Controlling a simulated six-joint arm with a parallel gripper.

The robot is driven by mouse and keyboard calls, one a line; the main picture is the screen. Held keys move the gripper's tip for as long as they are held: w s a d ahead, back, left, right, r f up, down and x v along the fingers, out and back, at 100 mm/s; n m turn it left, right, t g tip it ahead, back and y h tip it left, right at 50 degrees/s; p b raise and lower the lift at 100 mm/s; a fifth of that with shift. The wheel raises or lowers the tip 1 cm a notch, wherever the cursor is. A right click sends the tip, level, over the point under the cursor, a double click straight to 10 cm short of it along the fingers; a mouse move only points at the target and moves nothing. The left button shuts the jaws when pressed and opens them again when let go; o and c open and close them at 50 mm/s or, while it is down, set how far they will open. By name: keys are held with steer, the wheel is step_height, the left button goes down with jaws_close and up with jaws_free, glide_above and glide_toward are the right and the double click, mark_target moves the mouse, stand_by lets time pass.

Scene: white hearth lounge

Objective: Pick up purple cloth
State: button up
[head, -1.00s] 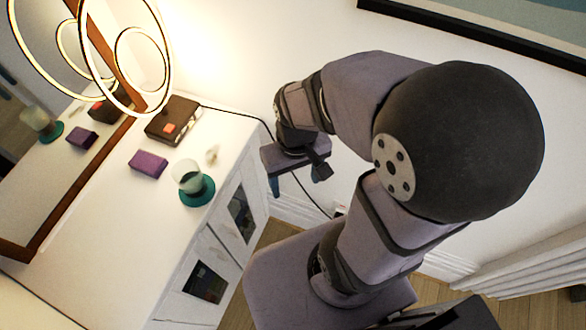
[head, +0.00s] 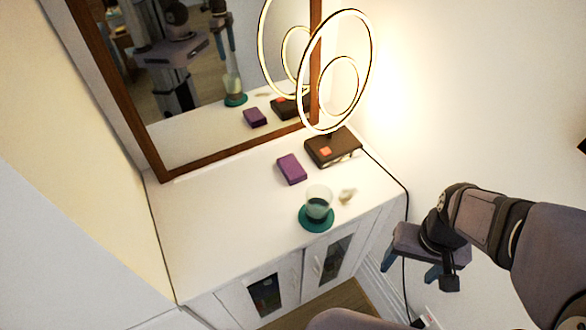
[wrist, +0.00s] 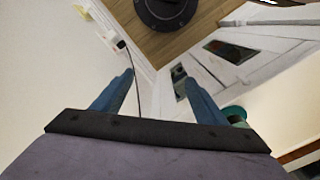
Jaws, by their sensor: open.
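The purple cloth (head: 291,169) is a small folded block lying on the white cabinet top (head: 215,225) in the head view, left of the lamp base. My gripper (head: 412,270) is off the right end of the cabinet, well apart from the cloth. In the wrist view its two blue fingers (wrist: 160,88) are spread with nothing between them, over the floor and the cabinet's side. The cloth does not show in the wrist view.
A glass (head: 318,203) stands on a teal coaster (head: 316,224) in front of the cloth. A small pale object (head: 347,196) is beside it. A ring lamp (head: 333,149) stands behind, near a mirror (head: 180,160). The cabinet top's left half is clear.

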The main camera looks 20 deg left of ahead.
steer(key=o, duration=0.8)
steer(key=shift+w, duration=0.1)
steer(key=w+a+r+m+h, duration=0.15)
steer(key=w+a, duration=0.45)
steer(key=w, duration=0.6)
steer(key=m+t+h+b, duration=0.2)
steer(key=m+t, duration=0.1)
steer(key=m, duration=0.5)
glide_toward(291, 166)
steer(key=d+f, duration=0.1)
steer(key=shift+n, duration=0.25)
steer(key=shift+a+p+x, duration=0.15)
steer(key=shift+p+x, duration=0.75)
steer(key=shift+x, duration=1)
steer(key=shift+a+p+x, duration=0.15)
steer(key=shift+p+x, duration=0.7)
steer(key=shift+x, duration=1.05)
